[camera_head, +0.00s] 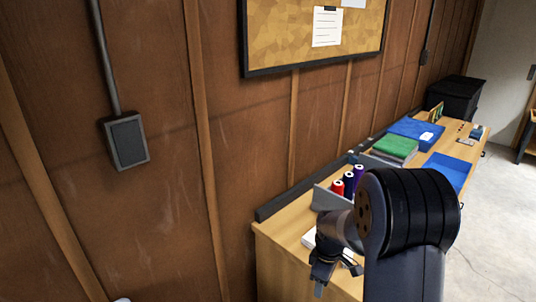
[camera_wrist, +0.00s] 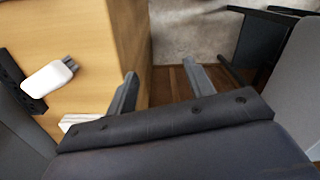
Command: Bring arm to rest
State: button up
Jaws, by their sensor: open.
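My gripper (camera_head: 336,278) hangs at the near end of the wooden bench (camera_head: 277,240), partly hidden by my own dark arm. In the wrist view, the two fingers of my gripper (camera_wrist: 160,76) are apart with nothing between them. The bench's edge (camera_wrist: 146,50) runs between the fingers there, with the bench top to the left and floor to the right.
Red, dark and purple thread spools (camera_head: 348,184) stand on the bench behind my arm. Green cloth (camera_head: 395,147) and a blue tray (camera_head: 448,171) lie farther along. A white object (camera_wrist: 48,78) lies on the bench. Concrete floor (camera_head: 490,230) at right is clear.

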jog(key=n, duration=0.1)
jog(key=r+n, duration=0.1)
jog(key=n, duration=0.1)
jog(key=r+n, duration=0.1)
jog(key=shift+w+n, duration=0.3)
jog(key=shift+n, duration=0.1)
